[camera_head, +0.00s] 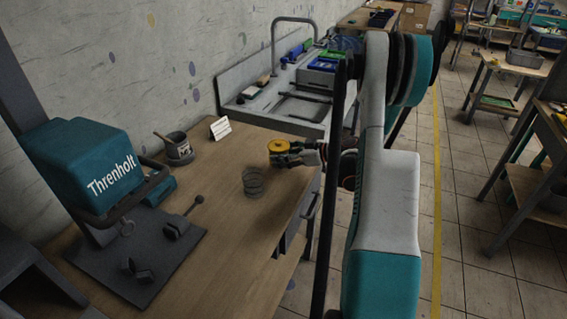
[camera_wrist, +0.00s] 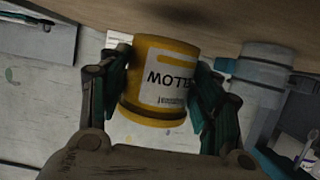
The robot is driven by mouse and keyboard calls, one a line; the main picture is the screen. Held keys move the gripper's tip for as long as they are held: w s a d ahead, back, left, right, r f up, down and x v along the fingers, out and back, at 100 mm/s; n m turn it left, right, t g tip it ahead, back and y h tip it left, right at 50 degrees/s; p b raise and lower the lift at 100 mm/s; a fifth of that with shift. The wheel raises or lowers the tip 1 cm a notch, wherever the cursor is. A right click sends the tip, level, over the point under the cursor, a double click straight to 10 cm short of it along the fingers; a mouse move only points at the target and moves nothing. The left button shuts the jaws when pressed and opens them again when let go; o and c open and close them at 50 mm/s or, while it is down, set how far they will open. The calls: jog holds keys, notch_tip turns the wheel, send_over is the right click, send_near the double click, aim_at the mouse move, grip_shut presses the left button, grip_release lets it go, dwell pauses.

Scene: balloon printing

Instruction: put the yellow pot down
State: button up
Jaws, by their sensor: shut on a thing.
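The yellow pot (camera_head: 279,146) is at the right part of the wooden workbench, near its edge. My gripper (camera_head: 286,157) reaches it from the right and is shut on it. The brown wood of the bench (camera_wrist: 200,14) shows at the top of that view, close to the pot's end. I cannot tell whether the pot touches the wood.
A dark pot with a stick (camera_head: 179,148), a white card (camera_head: 220,128) and a teal press (camera_head: 95,165) are farther left. A sink unit (camera_head: 300,104) stands behind. Bare wood (camera_head: 225,215) lies in front.

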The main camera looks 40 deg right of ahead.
jog(key=shift+f, duration=1.35)
jog(key=shift+f+b, duration=0.1)
jog(key=shift+b, duration=0.3)
jog(key=o, duration=1.1)
jog(key=shift+o, duration=0.2)
jog(key=shift+s+d+r, duration=0.2)
jog(key=shift+s+r, duration=0.05)
jog(key=p+v, duration=0.3)
jog(key=v, duration=0.8)
jog(key=shift+s, duration=0.2)
jog(key=shift+d, duration=0.1)
